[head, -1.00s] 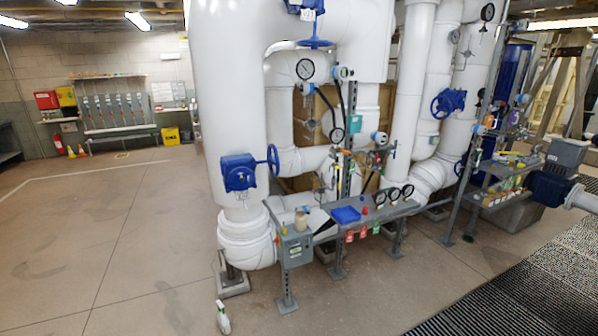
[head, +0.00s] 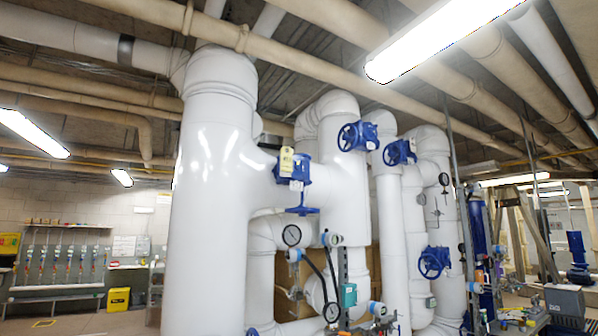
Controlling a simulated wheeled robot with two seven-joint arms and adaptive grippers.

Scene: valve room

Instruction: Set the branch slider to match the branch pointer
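I cannot make out a branch slider or a branch pointer in the head view. Large white pipes (head: 208,200) fill the middle. A blue valve (head: 293,168) with a yellow tag (head: 286,160) sits on a horizontal branch pipe between two uprights. Another gauge (head: 331,312) is at the bottom edge. Neither reading is legible. The bench below the pipes is mostly out of frame. Neither of my grippers shows.
More blue handwheel valves (head: 357,136) are on the pipes to the right. Beige pipes (head: 300,62) and bright lamps (head: 445,40) run overhead. A yellow bin (head: 118,299) stands by the left wall near a rack of tubes (head: 60,262). Little floor shows.

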